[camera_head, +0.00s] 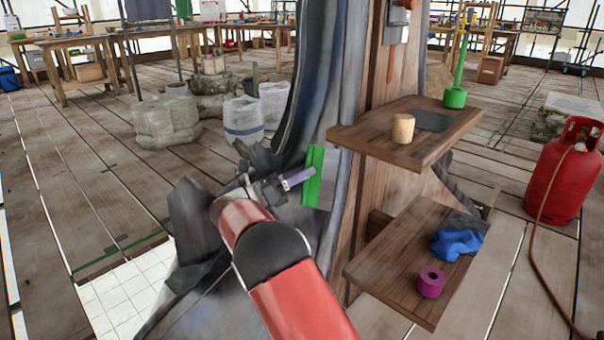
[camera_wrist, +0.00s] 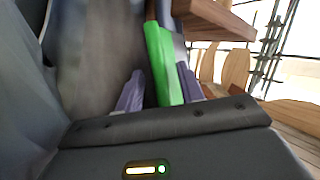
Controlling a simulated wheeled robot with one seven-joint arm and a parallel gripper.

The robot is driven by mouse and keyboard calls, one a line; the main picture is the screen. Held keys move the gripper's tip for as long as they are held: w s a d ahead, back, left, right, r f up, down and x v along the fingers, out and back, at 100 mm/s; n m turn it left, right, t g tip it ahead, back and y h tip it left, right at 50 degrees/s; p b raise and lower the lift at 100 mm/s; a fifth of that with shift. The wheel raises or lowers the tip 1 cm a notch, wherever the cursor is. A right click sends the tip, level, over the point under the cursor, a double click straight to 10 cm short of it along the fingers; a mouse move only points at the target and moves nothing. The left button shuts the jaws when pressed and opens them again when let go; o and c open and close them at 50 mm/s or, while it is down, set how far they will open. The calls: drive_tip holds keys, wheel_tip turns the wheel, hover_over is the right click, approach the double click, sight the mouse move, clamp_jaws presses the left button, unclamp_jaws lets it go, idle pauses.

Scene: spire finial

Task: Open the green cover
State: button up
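The green cover (camera_head: 314,160) is a narrow upright strip on the side of the grey spire, left of the wooden post. A grey panel (camera_head: 326,182) adjoins its right side. My gripper (camera_head: 306,175) is at the cover, with a purple finger reaching its left edge in the head view. In the wrist view, the cover (camera_wrist: 163,62) stands between the two purple fingers of my gripper (camera_wrist: 160,80). The fingers are apart, with a small gap between the left finger and the cover. Contact at the right finger is unclear. The cover's lower end is hidden behind the gripper body.
An upper wooden shelf (camera_head: 375,143) right of the cover holds a cork-coloured cylinder (camera_head: 403,128) and a green-based stand (camera_head: 455,97). A lower shelf (camera_head: 385,272) holds a blue cloth (camera_head: 457,244) and a magenta ring (camera_head: 431,282). A red gas bottle (camera_head: 566,170) stands at right.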

clamp_jaws()
